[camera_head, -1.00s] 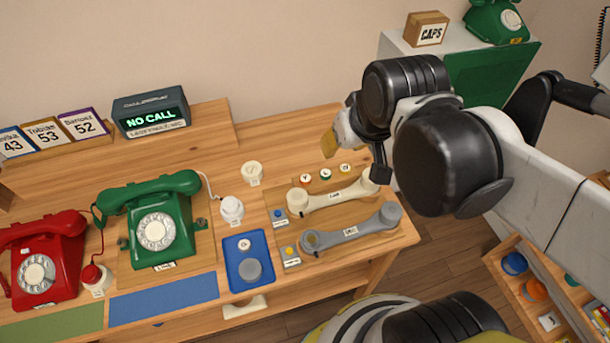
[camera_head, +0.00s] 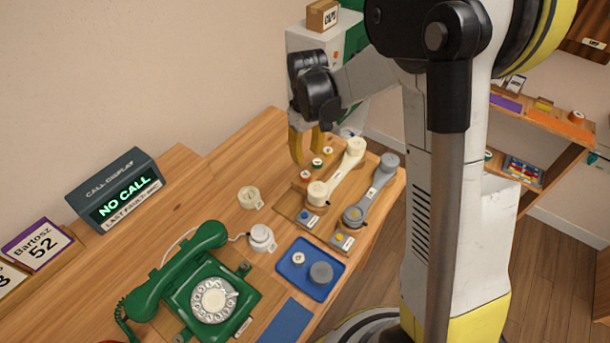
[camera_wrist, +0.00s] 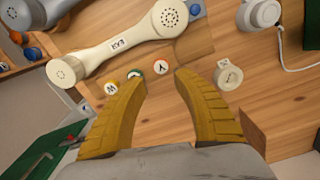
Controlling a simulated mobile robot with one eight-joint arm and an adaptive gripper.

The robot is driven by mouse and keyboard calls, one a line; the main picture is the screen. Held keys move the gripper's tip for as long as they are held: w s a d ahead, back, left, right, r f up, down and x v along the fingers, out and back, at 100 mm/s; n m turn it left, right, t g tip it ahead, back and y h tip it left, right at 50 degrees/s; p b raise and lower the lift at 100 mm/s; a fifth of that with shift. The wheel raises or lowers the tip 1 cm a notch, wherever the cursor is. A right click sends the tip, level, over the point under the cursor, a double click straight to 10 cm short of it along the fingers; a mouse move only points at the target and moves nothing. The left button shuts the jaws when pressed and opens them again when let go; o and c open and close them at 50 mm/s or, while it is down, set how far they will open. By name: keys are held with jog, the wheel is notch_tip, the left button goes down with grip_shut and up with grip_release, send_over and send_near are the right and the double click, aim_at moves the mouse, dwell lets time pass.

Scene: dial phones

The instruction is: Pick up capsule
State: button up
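Three small round capsules with coloured rims sit in a row beside the cream handset: one red-rimmed (camera_head: 304,174), one green (camera_head: 316,163) and one yellowish (camera_head: 328,150). In the wrist view they are a yellow-rimmed W capsule (camera_wrist: 111,87), a green one (camera_wrist: 134,68) and a red-rimmed Y capsule (camera_wrist: 160,67). My gripper (camera_head: 308,158) has yellow fingers pointing down over the table near this row. In the wrist view my gripper (camera_wrist: 161,79) is open and empty, with the Y capsule just beyond the gap. Contact with the table cannot be told.
The cream handset (camera_head: 338,172) and grey handset (camera_head: 371,191) lie beside the row. A cream cylinder (camera_head: 250,197) and white plug (camera_head: 262,238) stand to its left. A blue tray (camera_head: 291,271) and green phone (camera_head: 211,297) are nearer.

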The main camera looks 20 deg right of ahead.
jog(key=b, duration=0.1)
send_over(306, 175)
notch_tip(306, 175, down, 4)
jog(key=shift+w+d+f, duration=0.1)
jog(key=shift+d, duration=0.05)
notch_tip(306, 175, down, 5)
jog(key=b, duration=0.3)
jog(key=shift+f, duration=0.1)
jog(key=c, duration=0.7)
